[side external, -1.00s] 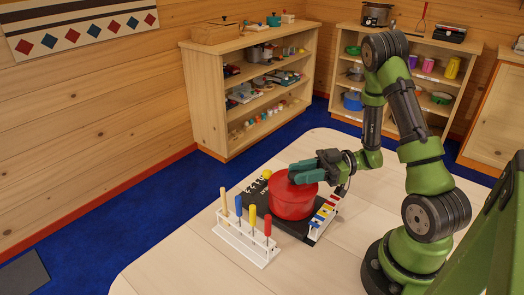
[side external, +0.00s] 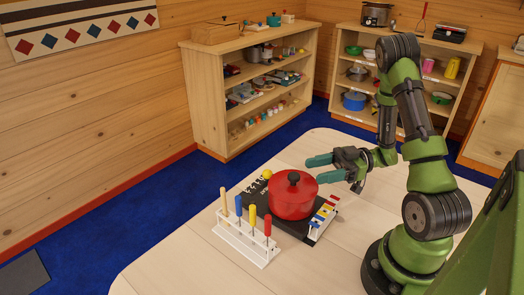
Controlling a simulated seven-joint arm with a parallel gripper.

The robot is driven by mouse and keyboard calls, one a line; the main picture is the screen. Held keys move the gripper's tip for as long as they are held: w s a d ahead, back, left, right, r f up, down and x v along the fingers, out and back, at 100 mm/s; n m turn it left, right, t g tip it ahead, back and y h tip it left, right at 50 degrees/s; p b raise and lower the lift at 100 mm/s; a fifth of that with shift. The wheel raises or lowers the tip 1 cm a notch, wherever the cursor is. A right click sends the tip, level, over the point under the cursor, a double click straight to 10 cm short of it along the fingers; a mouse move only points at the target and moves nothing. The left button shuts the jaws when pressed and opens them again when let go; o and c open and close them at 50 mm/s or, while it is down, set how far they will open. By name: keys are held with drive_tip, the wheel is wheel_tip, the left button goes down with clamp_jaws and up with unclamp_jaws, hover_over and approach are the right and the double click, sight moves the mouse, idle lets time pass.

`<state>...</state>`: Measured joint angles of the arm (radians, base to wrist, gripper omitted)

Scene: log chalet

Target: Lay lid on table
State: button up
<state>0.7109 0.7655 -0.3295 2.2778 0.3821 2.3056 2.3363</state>
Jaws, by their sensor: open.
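A red pot (side external: 293,203) stands on a dark board on the table (side external: 190,257). Its red lid (side external: 290,183) with a dark knob sits on top of the pot. My gripper (side external: 319,168) is open and empty, just above and to the right of the lid at the far side. Its two teal fingers point left and are apart from the knob.
A white rack (side external: 243,243) with several coloured-handled tools stands in front of the pot. A yellow ball (side external: 267,174) lies on the dark board (side external: 250,200). A strip of coloured pieces (side external: 323,217) is right of the pot. The table's left front is clear.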

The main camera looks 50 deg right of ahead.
drive_tip(key=v, duration=1.1)
drive_tip(key=w+a+r+m+g+h, duration=0.1)
drive_tip(key=a+r+m+g+h, duration=0.3)
drive_tip(key=a+m, duration=0.4)
drive_tip(key=w+a+r+m+g+h, duration=0.1)
drive_tip(key=a+r+m+g+h, duration=0.3)
drive_tip(key=m, duration=1.4)
drive_tip(key=a+r+h, duration=0.1)
drive_tip(key=a+h, duration=0.2)
drive_tip(key=a, duration=0.2)
drive_tip(key=shift+a+r+m+h, duration=0.2)
drive_tip(key=shift+r+m+h, duration=0.1)
drive_tip(key=shift+o, duration=0.4)
drive_tip(key=w+a+r+n+t+h, duration=0.1)
drive_tip(key=a+r+n+t, duration=0.2)
drive_tip(key=n, duration=0.8)
wheel_tip(320, 180, up, 2)
drive_tip(key=shift+a+r+t, duration=0.2)
drive_tip(key=shift+a+t, duration=0.2)
drive_tip(key=shift+t, duration=0.8)
drive_tip(key=shift+w, duration=0.1)
